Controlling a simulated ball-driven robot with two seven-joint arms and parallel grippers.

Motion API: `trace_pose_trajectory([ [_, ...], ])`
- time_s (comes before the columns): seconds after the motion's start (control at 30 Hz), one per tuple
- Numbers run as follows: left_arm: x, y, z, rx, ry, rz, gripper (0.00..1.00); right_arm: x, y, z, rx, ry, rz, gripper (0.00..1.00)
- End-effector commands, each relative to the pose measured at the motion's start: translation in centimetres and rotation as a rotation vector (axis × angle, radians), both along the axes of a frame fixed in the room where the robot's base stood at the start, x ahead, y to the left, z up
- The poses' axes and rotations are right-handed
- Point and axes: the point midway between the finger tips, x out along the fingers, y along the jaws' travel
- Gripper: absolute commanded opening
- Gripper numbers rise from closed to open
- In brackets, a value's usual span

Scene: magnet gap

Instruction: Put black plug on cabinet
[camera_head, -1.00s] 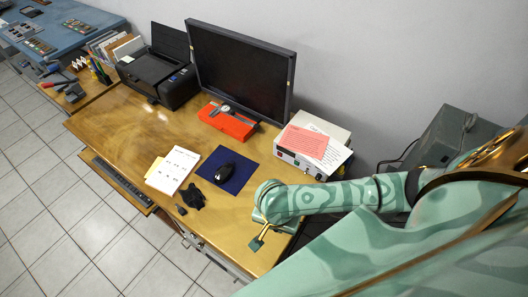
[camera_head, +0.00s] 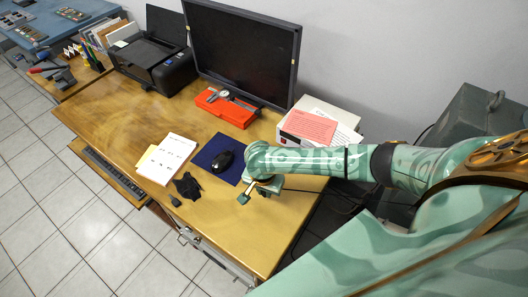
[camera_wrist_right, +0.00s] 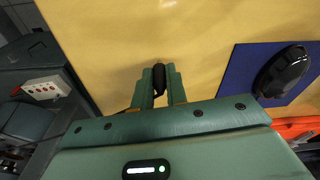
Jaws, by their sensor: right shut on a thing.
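In the right wrist view, a small black object, which looks like the black plug (camera_wrist_right: 159,79), sits between the two green fingers of my right gripper (camera_wrist_right: 160,85). In the head view my right gripper (camera_head: 244,198) is over the right part of the desk, just right of the blue mouse pad; the plug cannot be made out there. The gripper is shut on the plug. A grey-green cabinet-like box (camera_head: 468,122) stands right of the desk, partly behind my arm. A dark green box (camera_wrist_right: 22,62) shows at the left of the wrist view. My left gripper is not in view.
A black mouse (camera_head: 222,161) lies on the blue pad (camera_head: 234,172). A black crumpled item (camera_head: 187,186), a paper pad (camera_head: 168,158), an orange tray (camera_head: 226,108) and a white device (camera_head: 340,121) are on the desk (camera_head: 110,110). The monitor (camera_head: 240,55) stands behind.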

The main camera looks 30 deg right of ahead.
Motion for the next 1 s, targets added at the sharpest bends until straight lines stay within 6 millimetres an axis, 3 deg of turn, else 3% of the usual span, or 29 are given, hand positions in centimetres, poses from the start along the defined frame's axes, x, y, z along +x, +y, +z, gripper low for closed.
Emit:
trace_pose_trajectory([
  [0.07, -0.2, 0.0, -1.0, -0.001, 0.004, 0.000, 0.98, 0.0, -0.1, -1.5, -0.003, 0.002, 0.001, 0.00],
  [0.43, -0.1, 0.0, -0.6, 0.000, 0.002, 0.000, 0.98, 0.0, 0.0, -1.6, -0.001, 0.000, 0.001, 0.00],
  [0.47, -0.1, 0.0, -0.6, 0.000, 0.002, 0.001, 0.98, 0.0, 0.0, -1.6, -0.001, 0.000, 0.001, 0.23],
  [0.5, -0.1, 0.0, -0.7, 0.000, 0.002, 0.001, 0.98, 0.0, 0.0, -1.6, -0.001, 0.000, 0.001, 0.34],
  [0.53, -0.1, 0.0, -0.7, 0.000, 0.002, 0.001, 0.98, 0.0, 0.0, -1.6, -0.001, 0.000, 0.001, 0.36],
  [0.87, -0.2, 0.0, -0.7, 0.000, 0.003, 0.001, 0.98, 0.0, -0.1, -1.2, -0.002, -0.002, 0.001, 0.36],
  [1.0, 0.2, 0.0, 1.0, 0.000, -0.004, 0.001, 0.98, -0.1, 0.2, 1.5, 0.000, -0.003, 0.001, 0.36],
])
